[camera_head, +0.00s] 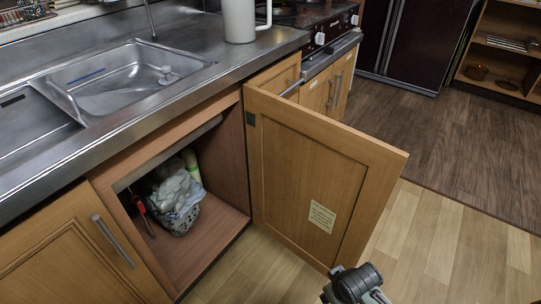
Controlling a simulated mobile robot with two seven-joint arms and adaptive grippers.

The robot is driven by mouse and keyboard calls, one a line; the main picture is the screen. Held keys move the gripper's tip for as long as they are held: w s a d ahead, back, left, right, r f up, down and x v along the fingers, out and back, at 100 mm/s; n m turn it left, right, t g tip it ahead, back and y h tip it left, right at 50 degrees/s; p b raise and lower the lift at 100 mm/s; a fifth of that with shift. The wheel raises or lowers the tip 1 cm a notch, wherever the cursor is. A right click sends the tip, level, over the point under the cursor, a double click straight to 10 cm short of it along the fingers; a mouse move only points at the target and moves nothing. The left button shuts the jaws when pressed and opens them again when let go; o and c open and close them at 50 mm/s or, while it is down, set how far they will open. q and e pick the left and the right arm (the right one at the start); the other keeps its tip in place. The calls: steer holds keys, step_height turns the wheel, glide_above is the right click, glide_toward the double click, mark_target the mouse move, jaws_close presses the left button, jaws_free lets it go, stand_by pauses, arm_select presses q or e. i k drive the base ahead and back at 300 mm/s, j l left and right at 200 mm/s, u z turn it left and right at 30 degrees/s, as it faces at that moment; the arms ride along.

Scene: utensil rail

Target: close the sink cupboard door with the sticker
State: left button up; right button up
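The sink cupboard door (290,165) is a wooden panel standing wide open, swung out to the right of the cupboard opening. A pale sticker (322,216) with small print is on the lower part of its inner face. The sink cupboard (215,225) is open below the sink, with its inside showing. A dark grey part of my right arm or gripper (355,286) shows at the bottom edge, just by the door's lower corner. Its fingers cannot be made out, and I cannot tell whether it touches the door. My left gripper is out of view.
A basket with cloths (178,200) sits inside the cupboard. A closed neighbouring door with a bar handle (113,241) is at left. A white pitcher (240,20) stands on the steel counter (215,65). The wooden floor (440,235) right of the door is clear.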

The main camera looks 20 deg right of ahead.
mark_target(320, 186)
steer(key=k+l+u, duration=0.15)
steer(key=k+l, duration=0.25)
steer(key=l, duration=0.2)
steer(key=k+l+u, duration=0.15)
steer(key=l, duration=0.2)
steer(key=k+l+u, duration=0.1)
steer(key=l, duration=0.25)
steer(key=k+l+u, duration=0.3)
steer(key=l, duration=0.25)
steer(key=l+u, duration=0.15)
steer(key=l, duration=0.3)
steer(key=k+l+u, duration=0.15)
steer(key=l, duration=0.25)
steer(key=l+u, duration=0.4)
steer(key=l, duration=0.7)
steer(key=i+l+u, duration=0.1)
steer(key=l, duration=0.2)
steer(key=i+l, duration=0.2)
steer(key=i+l+u, duration=0.15)
steer(key=l, duration=0.3)
steer(key=k, duration=0.15)
steer(key=u, duration=0.05)
